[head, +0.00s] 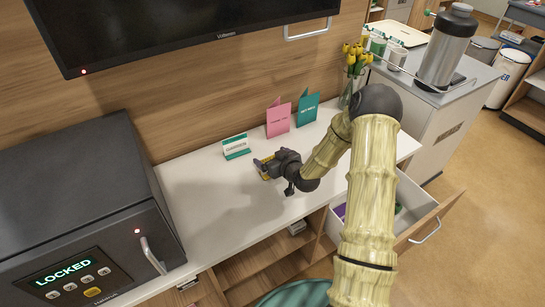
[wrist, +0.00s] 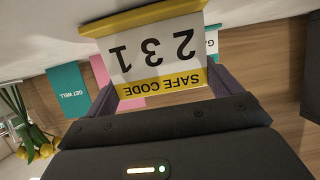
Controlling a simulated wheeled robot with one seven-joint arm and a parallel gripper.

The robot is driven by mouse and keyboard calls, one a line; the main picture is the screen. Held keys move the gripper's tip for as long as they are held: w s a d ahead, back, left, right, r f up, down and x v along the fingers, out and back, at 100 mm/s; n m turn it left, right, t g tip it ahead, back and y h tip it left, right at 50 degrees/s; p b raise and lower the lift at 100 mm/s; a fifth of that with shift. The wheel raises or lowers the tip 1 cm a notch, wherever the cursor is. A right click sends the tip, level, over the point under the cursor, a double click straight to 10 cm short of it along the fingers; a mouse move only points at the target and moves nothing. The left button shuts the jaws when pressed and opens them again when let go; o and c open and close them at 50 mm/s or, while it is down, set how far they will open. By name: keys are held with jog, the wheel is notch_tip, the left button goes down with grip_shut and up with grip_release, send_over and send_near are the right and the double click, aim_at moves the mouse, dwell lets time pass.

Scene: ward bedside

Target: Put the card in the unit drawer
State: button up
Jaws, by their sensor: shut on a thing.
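My gripper (head: 268,165) is shut on a white card with yellow bands (wrist: 150,52), above the white counter. In the wrist view the card reads "SAFE CODE" and "231" upside down, between the two fingers. In the head view only a small yellow bit of it shows at the fingertips. A drawer (head: 418,228) in the unit below the counter, at right, stands open. Something purple and something green lie inside it, partly hidden by my arm.
A pink card (head: 278,118), a teal "GET WELL" card (head: 307,108) and a small green-banded sign (head: 236,147) stand on the counter (head: 200,190). A dark safe (head: 80,215) reading "LOCKED" is at left. Yellow flowers (head: 357,58) stand behind my arm.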

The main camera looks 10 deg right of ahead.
jog(key=shift+d, duration=0.15)
jog(key=shift+f, duration=0.2)
jog(key=o, duration=0.7)
jog(key=shift+d+r, duration=0.1)
jog(key=shift+s, duration=0.1)
jog(key=shift+r, duration=0.2)
jog(key=v, duration=1.1)
jog(key=shift+s+b, duration=0.4)
jog(key=shift+b, duration=0.05)
jog(key=shift+r, duration=0.15)
